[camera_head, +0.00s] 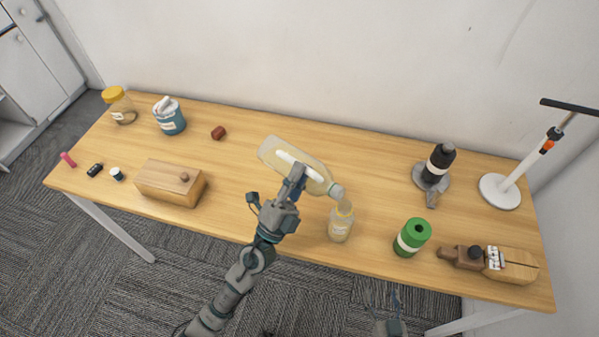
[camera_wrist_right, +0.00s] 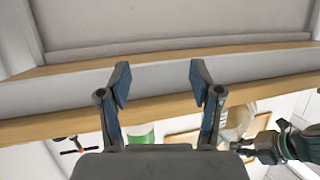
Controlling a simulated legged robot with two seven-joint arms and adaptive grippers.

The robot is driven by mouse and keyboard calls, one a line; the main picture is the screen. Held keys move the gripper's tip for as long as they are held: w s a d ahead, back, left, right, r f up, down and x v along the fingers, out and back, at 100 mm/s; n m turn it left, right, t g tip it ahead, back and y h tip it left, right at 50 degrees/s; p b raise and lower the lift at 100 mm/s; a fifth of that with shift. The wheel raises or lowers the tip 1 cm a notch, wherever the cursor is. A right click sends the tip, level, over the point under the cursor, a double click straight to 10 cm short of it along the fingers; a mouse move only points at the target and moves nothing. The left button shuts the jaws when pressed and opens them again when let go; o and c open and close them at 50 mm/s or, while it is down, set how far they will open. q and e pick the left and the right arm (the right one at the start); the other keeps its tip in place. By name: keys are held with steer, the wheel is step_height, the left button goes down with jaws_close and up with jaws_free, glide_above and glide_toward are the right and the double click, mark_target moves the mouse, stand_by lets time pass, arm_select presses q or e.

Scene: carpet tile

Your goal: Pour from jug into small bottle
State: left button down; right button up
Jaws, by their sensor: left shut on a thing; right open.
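The jug (camera_head: 287,150) is a large, pale, translucent container with a white handle. My left gripper (camera_head: 294,180) is shut on it above the front middle of the table. The jug is tilted, with its mouth down to the right, at the top of the small bottle (camera_head: 340,228). The small bottle stands upright and looks yellowish, with a pale label. I cannot tell whether the mouths touch or whether anything flows. My right gripper (camera_wrist_right: 160,85) is open and empty in the right wrist view, below the table's front edge. In the head view only part of it shows at the bottom.
A green can (camera_head: 413,236) stands right of the small bottle. A wooden box (camera_head: 168,184) sits on the left. The back middle of the table (camera_head: 370,160) is clear.

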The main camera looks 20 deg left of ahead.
arm_select(q)
steer(key=shift+r, duration=0.1)
arm_select(e)
steer(key=shift+w+a+r+t+y, duration=0.2)
steer(key=shift+w+r+t+y, duration=0.15)
steer(key=shift+r+t, duration=0.3)
stand_by(1.4)
arm_select(q)
steer(key=shift+d, duration=0.1)
arm_select(e)
steer(key=shift+d, duration=0.1)
stand_by(0.5)
